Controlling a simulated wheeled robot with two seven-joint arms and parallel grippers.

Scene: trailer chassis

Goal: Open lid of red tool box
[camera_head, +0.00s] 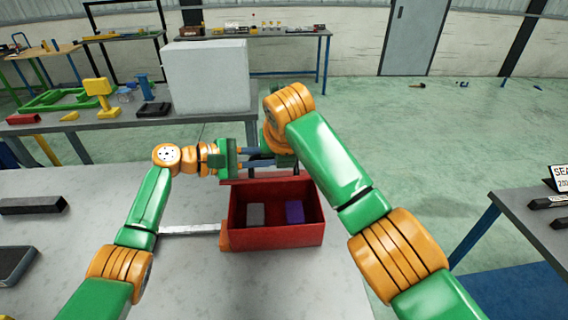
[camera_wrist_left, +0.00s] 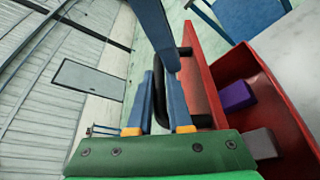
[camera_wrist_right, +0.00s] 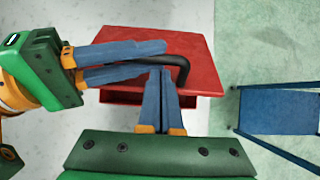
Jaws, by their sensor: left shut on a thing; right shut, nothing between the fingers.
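The red tool box (camera_head: 270,237) stands on the grey table with its inside showing. Its lid (camera_head: 278,181) is raised at the far side; it also shows in the left wrist view (camera_wrist_left: 204,70) and the right wrist view (camera_wrist_right: 195,55). My left gripper (camera_wrist_left: 165,85) is shut on the lid's black handle (camera_wrist_right: 183,68), with its fingers from the left in the right wrist view. My right gripper (camera_wrist_right: 163,75) is shut and empty, its fingertips close to the handle and left fingers; contact cannot be told. Its fingers are largely hidden in the head view.
Inside the box lie a grey block (camera_head: 256,214) and a purple block (camera_head: 295,211). A metal strip (camera_head: 190,230) lies left of the box. Dark parts (camera_head: 32,205) lie at the table's left. A large pale block (camera_head: 207,77) stands on the table behind.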

